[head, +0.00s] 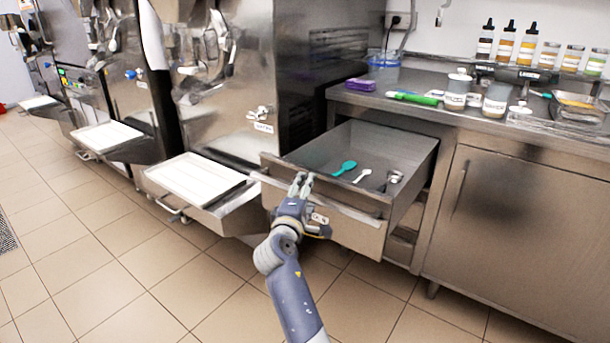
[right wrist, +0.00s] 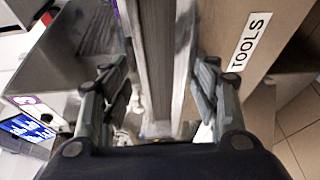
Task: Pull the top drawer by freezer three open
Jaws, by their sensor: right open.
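The top drawer (head: 409,155) beside the nearest freezer is pulled well out of the steel counter. A teal scoop, a white spoon and a metal scoop lie in it. My right gripper (head: 302,184) is at the left part of the drawer's front. In the right wrist view my right gripper (right wrist: 160,85) is open, with a finger on each side of a long metal rail (right wrist: 158,40) at the drawer front. A TOOLS label (right wrist: 252,42) shows on the front panel. Whether the fingers touch the rail is unclear. My left gripper is out of view.
Freezers stand in a row at left, the nearest (head: 235,120) with a white tray (head: 195,180) jutting out. The counter (head: 415,80) holds bottles, jars and a green marker-like item. A cabinet door (head: 510,220) is at right. Tiled floor in front is clear.

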